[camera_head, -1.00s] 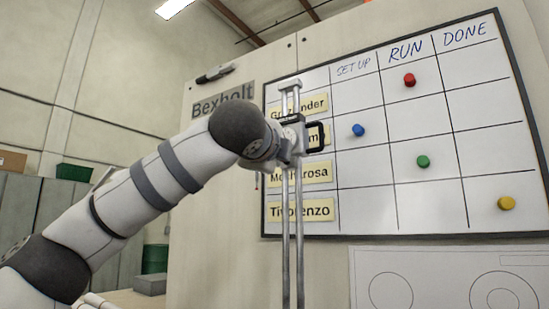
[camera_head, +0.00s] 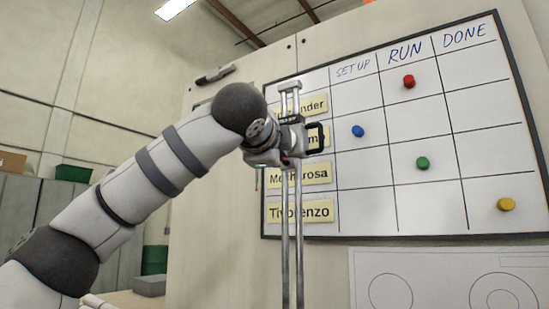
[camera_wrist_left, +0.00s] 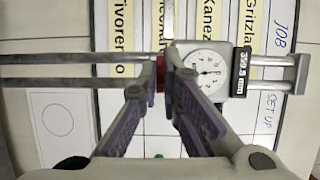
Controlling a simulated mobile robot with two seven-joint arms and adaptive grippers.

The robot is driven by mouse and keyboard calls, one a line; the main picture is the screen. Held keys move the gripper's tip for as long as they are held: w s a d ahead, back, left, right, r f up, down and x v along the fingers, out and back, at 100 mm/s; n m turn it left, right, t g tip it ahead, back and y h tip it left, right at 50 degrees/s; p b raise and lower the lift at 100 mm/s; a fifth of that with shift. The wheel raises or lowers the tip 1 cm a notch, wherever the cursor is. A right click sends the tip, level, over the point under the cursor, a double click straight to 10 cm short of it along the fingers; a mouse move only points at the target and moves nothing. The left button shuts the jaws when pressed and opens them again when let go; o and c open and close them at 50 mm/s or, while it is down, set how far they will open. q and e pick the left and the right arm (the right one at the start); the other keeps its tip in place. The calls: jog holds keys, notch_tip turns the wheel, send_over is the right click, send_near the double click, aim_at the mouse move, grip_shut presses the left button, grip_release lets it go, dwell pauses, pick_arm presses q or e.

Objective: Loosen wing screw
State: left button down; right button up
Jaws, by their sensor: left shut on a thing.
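A height gauge with two upright rods (camera_head: 292,225) stands in front of a whiteboard. In the left wrist view its carriage has a round white dial (camera_wrist_left: 207,72) and a black readout (camera_wrist_left: 239,72) showing what looks like 359.5 mm. A small red part (camera_wrist_left: 160,74), apparently the wing screw, sits beside the dial. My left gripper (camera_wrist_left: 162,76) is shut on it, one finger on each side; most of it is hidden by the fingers. In the head view my left gripper (camera_head: 284,152) is at the carriage, level with its black bracket (camera_head: 316,136). My right gripper is not in view.
The whiteboard (camera_head: 440,205) close behind carries name labels and red, blue, green and yellow magnets. A drawing sheet (camera_head: 440,285) hangs below it. A marker (camera_head: 215,74) sits on the panel at upper left. Grey cabinets (camera_head: 20,215) and green bins stand far left.

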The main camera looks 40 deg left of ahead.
pick_arm(q)
jog(key=c, duration=1.8)
grip_release()
jog(key=v, duration=1.2)
jog(key=shift+r, duration=0.1)
